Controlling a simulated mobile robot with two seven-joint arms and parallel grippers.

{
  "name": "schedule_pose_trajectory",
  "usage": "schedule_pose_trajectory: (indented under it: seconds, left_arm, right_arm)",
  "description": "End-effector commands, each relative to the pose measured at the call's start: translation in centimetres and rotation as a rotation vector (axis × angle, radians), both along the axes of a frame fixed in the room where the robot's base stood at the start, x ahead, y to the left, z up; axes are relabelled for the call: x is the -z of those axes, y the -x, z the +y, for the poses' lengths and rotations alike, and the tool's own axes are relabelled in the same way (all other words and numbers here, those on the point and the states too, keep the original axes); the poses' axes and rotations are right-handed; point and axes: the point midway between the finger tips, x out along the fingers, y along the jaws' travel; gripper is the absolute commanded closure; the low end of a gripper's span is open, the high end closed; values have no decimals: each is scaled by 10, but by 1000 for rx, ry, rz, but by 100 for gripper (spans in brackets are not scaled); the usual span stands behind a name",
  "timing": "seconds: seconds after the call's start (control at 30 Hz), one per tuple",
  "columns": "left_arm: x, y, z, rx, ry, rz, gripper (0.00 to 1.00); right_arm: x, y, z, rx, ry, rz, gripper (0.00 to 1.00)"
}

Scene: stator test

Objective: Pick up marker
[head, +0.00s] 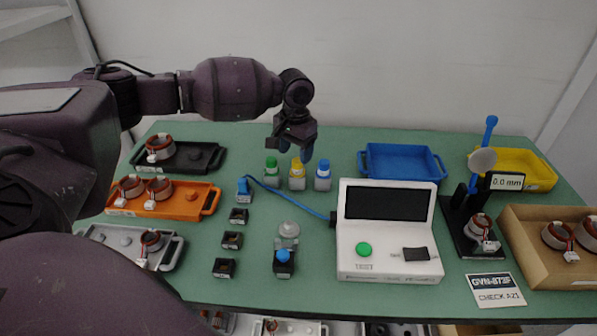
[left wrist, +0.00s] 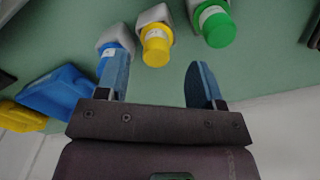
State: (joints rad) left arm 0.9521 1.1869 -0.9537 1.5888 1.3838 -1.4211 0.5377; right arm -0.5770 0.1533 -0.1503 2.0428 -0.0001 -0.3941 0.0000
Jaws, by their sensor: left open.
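I cannot tell for certain which thing is the marker. My left gripper (head: 295,149) is open and empty, pointing down just above the bottles. In the left wrist view the open fingers (left wrist: 157,66) have the yellow cap (left wrist: 156,50) between and beyond them. The blue cap (left wrist: 114,62) is partly behind one finger, and the green cap (left wrist: 218,29) is beyond the other.
A white tester (head: 386,265) with a dark screen stands right of the middle. A blue tray (head: 402,172) and yellow tray (head: 541,176) are behind. Trays with wound parts, including an orange one (head: 180,208), line the left. A cardboard box (head: 540,272) stands far right.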

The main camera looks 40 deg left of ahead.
Motion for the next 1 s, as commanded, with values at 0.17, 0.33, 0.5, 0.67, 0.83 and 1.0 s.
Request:
schedule_pose_trajectory:
  seconds: [0.17, 0.33, 0.5, 0.67, 0.83, 1.0]
  left_arm:
    - [16, -1, -2, 0, 0, 2, 39]
    - [41, -2, -3, 0, 0, 5, 39]
    - [52, -2, -3, 0, 0, 1, 39]
    - [50, -2, -3, 0, 0, -1, 39]
    - [50, -2, -3, 0, 0, -1, 62]
    - [50, -2, -3, 0, 0, 0, 88]
  right_arm:
    - [3, -2, 1, -2, -1, 0, 100]
    - [7, -3, 2, -2, -3, 2, 100]
    - [3, -9, 5, -2, -8, -10, 100]
    - [2, -10, 6, 1, -13, -11, 100]
    - [4, -7, 6, 3, -12, -6, 100]
    - [6, -4, 4, 1, -8, -1, 100]
